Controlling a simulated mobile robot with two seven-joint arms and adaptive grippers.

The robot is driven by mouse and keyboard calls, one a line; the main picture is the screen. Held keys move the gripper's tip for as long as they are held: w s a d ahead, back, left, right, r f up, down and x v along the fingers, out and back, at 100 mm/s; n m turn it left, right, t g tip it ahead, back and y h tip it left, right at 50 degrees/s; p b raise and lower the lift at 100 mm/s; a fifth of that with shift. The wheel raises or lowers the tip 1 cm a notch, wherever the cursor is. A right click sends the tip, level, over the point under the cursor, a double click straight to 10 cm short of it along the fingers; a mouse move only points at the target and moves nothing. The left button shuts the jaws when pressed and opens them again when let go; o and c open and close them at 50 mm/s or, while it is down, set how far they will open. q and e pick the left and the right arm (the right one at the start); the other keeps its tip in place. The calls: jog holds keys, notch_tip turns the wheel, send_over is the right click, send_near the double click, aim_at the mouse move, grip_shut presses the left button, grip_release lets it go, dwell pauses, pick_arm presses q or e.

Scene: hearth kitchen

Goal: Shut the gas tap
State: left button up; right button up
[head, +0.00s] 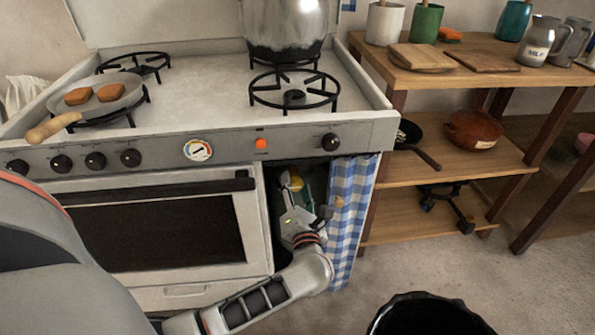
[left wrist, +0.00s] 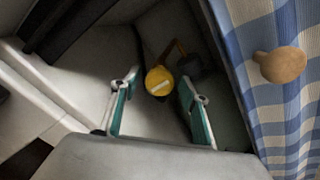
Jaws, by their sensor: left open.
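The gas tap (left wrist: 159,81) is a round yellow knob with a pale bar across it, inside the dark recess beside the oven. In the left wrist view the bar slants up to the right. The tap also shows small and yellow in the head view (head: 296,183). My left gripper (left wrist: 160,98) is open, its two teal-padded fingers standing on either side of the tap in that view. Whether they touch it I cannot tell. In the head view the left gripper (head: 291,200) reaches into the recess. My right gripper is not in view.
A blue checked curtain (head: 350,205) with a tan knob (left wrist: 280,65) hangs close on the right of the recess. The oven door (head: 160,230) is on the left. A pot (head: 285,25) and a pan (head: 100,98) stand on the stove. A black bin (head: 425,318) is at lower right.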

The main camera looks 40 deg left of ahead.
pick_arm(q)
jog(key=shift+w+a, duration=0.35)
jog(key=shift+a, duration=0.05)
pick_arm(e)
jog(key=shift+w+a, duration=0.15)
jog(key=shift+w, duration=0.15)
pick_arm(q)
jog(key=c, duration=1.1)
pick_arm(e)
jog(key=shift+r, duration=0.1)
